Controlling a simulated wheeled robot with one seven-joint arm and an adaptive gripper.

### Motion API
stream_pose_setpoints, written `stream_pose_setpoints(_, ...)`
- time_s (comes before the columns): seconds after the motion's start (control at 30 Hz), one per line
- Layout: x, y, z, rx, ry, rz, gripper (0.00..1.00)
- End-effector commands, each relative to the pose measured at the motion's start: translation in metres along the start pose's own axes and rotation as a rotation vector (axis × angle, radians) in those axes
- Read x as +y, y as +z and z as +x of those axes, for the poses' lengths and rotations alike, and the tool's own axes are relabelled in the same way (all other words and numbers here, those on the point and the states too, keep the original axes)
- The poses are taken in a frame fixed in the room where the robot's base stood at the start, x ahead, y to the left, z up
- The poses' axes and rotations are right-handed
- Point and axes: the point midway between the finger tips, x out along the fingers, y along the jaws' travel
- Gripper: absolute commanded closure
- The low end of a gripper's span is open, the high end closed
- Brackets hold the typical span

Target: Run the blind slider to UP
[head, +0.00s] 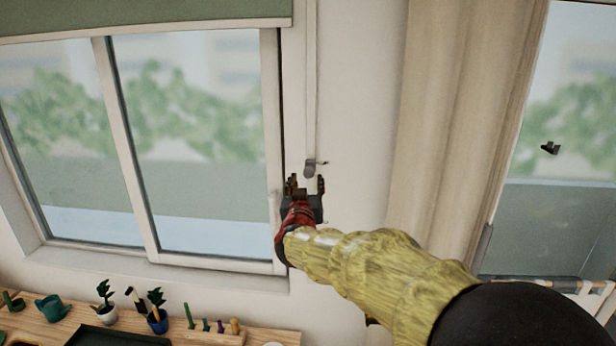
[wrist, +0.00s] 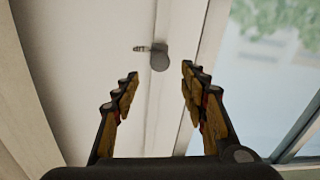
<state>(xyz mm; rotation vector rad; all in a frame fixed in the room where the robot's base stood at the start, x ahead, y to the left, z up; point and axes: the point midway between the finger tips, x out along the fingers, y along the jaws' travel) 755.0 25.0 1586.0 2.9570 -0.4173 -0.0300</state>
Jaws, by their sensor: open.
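The blind slider (head: 310,168) is a small grey knob at the lower end of a pale vertical track (head: 311,80) beside the window. A short pin sticks out to its right in the head view. In the wrist view the slider (wrist: 159,57) shows beyond and between my fingertips. The wrist view shows both fingers of my gripper (wrist: 160,75) spread. The green blind (head: 140,15) covers only the top of the window.
A beige curtain (head: 445,110) hangs to the right of the track. A wooden shelf (head: 270,337) with small potted plants and tools stands below the window. The window frame (head: 272,130) runs close to the track's left. The wall around the slider is clear.

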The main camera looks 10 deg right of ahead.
Motion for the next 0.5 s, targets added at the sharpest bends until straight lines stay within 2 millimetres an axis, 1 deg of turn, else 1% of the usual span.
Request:
stream_pose_setpoints(0.03,0.000,-0.001,-0.010,0.001,-0.002,0.000,0.57)
stream_pose_setpoints(0.2,0.000,0.000,-0.032,0.000,-0.001,0.001,0.57)
stream_pose_setpoints(0.33,0.000,0.000,-0.039,0.000,0.000,0.000,0.57)
stream_pose_setpoints(0.5,0.000,0.001,-0.040,-0.001,0.000,-0.001,0.57)
